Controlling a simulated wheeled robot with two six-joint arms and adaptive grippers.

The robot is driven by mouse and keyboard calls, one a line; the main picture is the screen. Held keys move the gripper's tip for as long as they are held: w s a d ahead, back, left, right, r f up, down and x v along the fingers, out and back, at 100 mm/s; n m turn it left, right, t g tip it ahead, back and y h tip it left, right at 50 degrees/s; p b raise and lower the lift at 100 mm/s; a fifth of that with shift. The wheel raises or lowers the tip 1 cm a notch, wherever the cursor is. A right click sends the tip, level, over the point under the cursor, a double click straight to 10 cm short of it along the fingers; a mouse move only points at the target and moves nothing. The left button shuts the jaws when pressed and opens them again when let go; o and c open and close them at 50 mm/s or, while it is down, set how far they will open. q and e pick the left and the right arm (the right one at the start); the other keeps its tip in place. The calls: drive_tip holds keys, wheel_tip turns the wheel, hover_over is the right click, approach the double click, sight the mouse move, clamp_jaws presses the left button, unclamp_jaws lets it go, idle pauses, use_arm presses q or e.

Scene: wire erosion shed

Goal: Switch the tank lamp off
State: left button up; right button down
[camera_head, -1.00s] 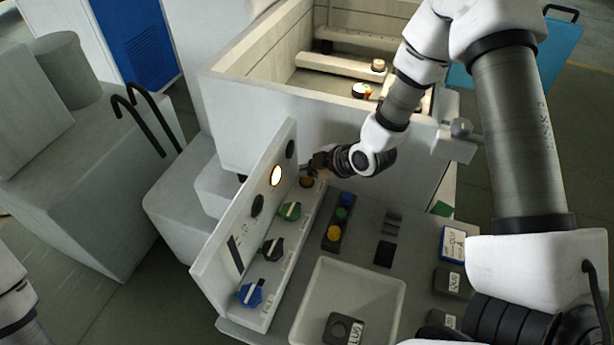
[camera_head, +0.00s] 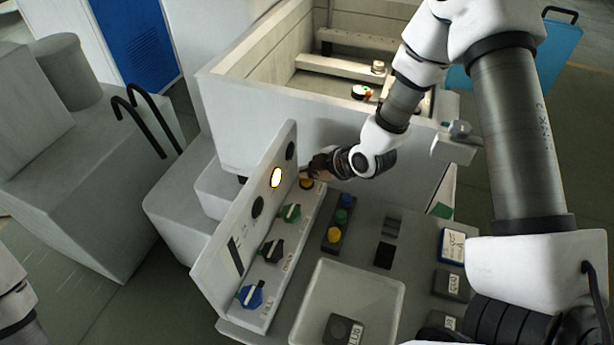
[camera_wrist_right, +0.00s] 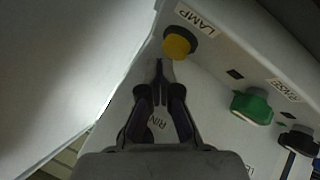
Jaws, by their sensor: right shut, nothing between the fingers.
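The yellow knob labelled LAMP (camera_wrist_right: 180,42) is at the end of the sloping row on the control panel; it also shows in the head view (camera_head: 306,184). My right gripper (camera_wrist_right: 159,68) is shut and empty, its fingertips just short of the LAMP knob and slightly left of it in the wrist view. In the head view my right gripper (camera_head: 313,171) is above the knob. I cannot tell whether it touches. A round indicator (camera_head: 276,178) on the upright panel glows bright. My left gripper is out of view.
A green knob (camera_head: 290,213), a black knob (camera_head: 272,250) and a blue knob (camera_head: 250,294) share the panel row. The open tank (camera_head: 240,85) stands behind.

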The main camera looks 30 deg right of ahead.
sight(309, 181)
wheel_tip(309, 181, up, 6)
drive_tip(key=p, duration=0.5)
drive_tip(key=shift+r, duration=0.1)
idle(1.4)
